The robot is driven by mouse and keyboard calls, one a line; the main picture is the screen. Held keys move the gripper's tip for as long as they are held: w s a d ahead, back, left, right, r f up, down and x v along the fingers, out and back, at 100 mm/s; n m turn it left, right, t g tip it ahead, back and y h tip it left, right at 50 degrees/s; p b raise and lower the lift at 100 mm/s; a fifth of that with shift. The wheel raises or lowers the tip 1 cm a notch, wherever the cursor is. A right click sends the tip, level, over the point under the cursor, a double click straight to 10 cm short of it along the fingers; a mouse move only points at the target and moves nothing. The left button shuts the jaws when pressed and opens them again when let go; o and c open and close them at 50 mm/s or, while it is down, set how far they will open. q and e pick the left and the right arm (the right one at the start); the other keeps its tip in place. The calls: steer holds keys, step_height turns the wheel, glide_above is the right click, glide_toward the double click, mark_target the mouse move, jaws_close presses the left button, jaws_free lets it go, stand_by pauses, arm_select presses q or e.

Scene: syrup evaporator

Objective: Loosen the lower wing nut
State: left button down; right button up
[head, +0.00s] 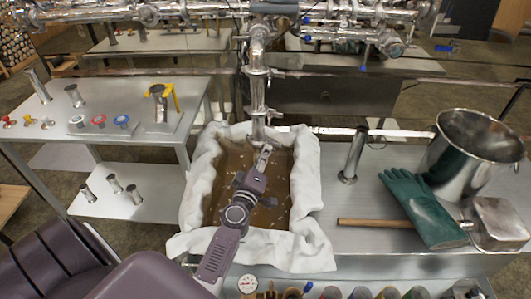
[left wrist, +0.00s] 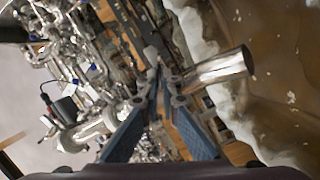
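A shiny vertical pipe (head: 258,95) comes down over the cloth-lined pan, with clamp joints along it. A small metal projection, possibly the lower wing nut, shows at the lower joint (head: 273,114); its shape is too small to be sure. My left gripper (head: 264,152) is just below and beside the pipe's lower end, over the pan. In the left wrist view its fingers (left wrist: 165,82) point toward a small pale piece (left wrist: 152,54), with the pipe end (left wrist: 222,66) close on the right. The finger gap is narrow, and I cannot see whether they grip anything. My right gripper is out of view.
The pan (head: 230,190) holds brown liquid under a white cloth lining (head: 305,190). A steel pot (head: 470,150), green gloves (head: 420,205), a wooden-handled tool (head: 375,223) and an upright steel cylinder (head: 352,155) stand or lie right. A steel side table (head: 130,100) is left.

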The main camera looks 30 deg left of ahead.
arm_select(q)
steer(key=n, duration=2)
steer(key=shift+d+f+n, duration=0.15)
steer(key=shift+f+n, duration=0.25)
steer(key=c, duration=2.4)
jaws_free()
